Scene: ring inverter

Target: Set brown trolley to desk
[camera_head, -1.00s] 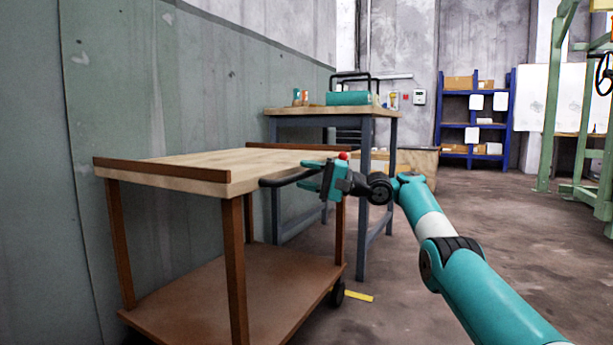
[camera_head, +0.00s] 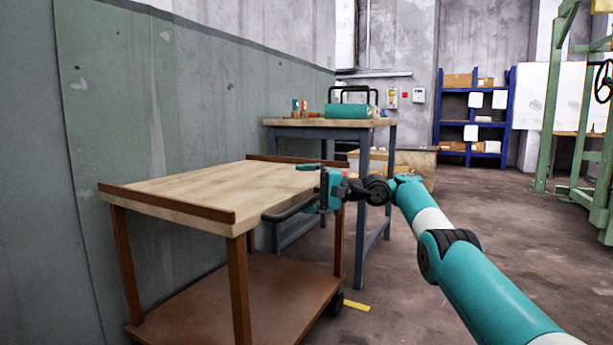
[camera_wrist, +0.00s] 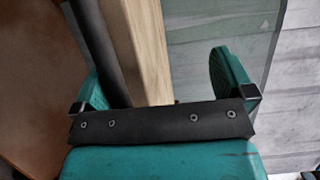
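The brown trolley (camera_head: 185,188) stands at the left, with a pale wooden top, brown rims and legs and a lower shelf. Its dark handle (camera_head: 289,209) sticks out at the right end, facing my arm. The desk (camera_head: 283,122), wood-topped on grey legs, stands behind the trolley against the wall. My gripper (camera_head: 301,188) is at the handle's far end, one finger above and one lower. In the wrist view my gripper (camera_wrist: 155,68) is open wide. The handle (camera_wrist: 97,45) passes close by the left finger; whether they touch I cannot tell.
A yellow floor strip (camera_head: 356,306) lies by the trolley's wheel. A blue shelf (camera_head: 437,115) and green frame (camera_head: 550,110) stand farther back. Floor at right is open.

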